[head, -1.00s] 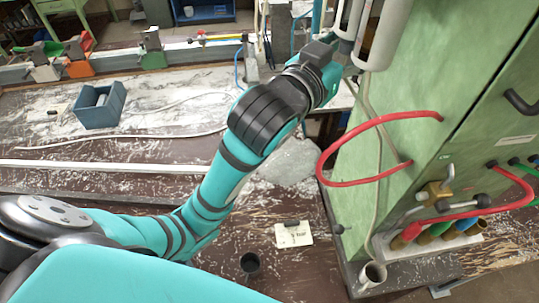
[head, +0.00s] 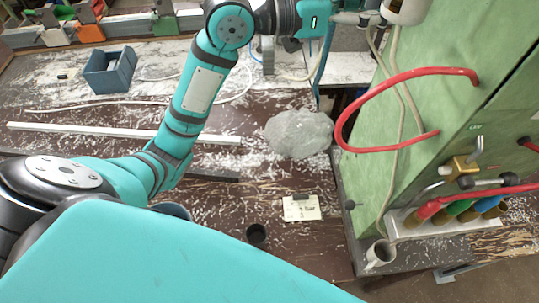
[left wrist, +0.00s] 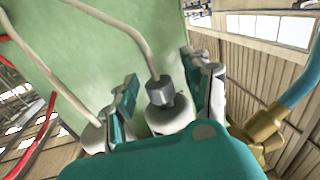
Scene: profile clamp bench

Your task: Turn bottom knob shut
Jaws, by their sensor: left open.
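My left gripper (head: 358,18) is at the top of the head view, beside a white cylinder (head: 404,8) on the green cabinet (head: 400,110). In the left wrist view my left gripper (left wrist: 160,78) is open, with one finger on each side of a grey, knob-like fitting (left wrist: 160,93). A beige hose runs into the top of this fitting and a white round body sits below it. I cannot tell whether the fingers touch it, or whether it is the bottom knob. My right gripper is not in view.
A brass fitting with a blue hose (left wrist: 262,125) is close to the right finger. A red hose (head: 345,120) loops out from the cabinet. A brass valve (head: 458,167) sits lower on the cabinet front.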

